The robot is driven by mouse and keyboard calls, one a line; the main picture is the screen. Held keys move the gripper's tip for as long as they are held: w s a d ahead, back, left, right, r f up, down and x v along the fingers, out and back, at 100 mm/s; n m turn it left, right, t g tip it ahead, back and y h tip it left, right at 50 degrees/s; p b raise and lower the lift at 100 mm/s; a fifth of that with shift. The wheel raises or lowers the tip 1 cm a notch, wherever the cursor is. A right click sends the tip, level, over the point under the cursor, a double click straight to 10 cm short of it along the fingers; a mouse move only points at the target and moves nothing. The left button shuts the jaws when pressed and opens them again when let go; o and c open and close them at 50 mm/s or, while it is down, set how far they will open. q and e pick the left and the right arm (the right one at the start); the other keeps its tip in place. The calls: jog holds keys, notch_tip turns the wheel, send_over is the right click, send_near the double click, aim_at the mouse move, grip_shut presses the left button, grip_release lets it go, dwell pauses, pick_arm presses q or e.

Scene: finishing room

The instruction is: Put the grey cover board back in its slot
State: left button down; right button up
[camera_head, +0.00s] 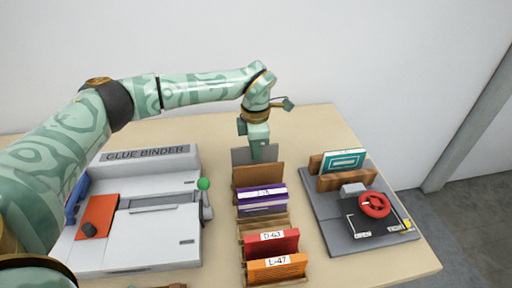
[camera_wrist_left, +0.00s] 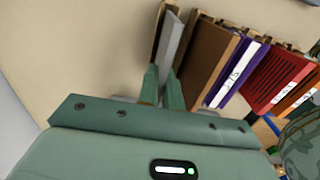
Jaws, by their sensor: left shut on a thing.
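The grey cover board (camera_head: 241,156) stands upright at the far end of the slotted rack (camera_head: 245,222), behind a brown board (camera_head: 258,175). My left gripper (camera_head: 257,155) points down at the rack's far end and is shut on the grey board. In the left wrist view the grey board (camera_wrist_left: 172,48) rises from between the two fingertips (camera_wrist_left: 164,90), with the brown board (camera_wrist_left: 204,58) beside it. I cannot tell whether the grey board's lower edge is seated in a slot. My right gripper is not in view.
Purple (camera_head: 262,200), red (camera_head: 272,243) and orange (camera_head: 277,268) labelled pieces stand nearer in the rack. The glue binder (camera_head: 135,225) is on the left, with a green-knobbed lever (camera_head: 204,184). A dark press (camera_head: 350,232) with a red wheel (camera_head: 374,205) stands right. The back table is clear.

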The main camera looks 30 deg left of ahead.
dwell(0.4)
pick_arm(q)
jog(key=shift+w+d+p, duration=0.1)
jog(key=shift+p, duration=0.25)
dwell(0.4)
jog(key=shift+p, duration=0.35)
jog(key=shift+f, duration=0.65)
jog(key=c, duration=1.8)
grip_release()
jog(key=shift+c, duration=0.2)
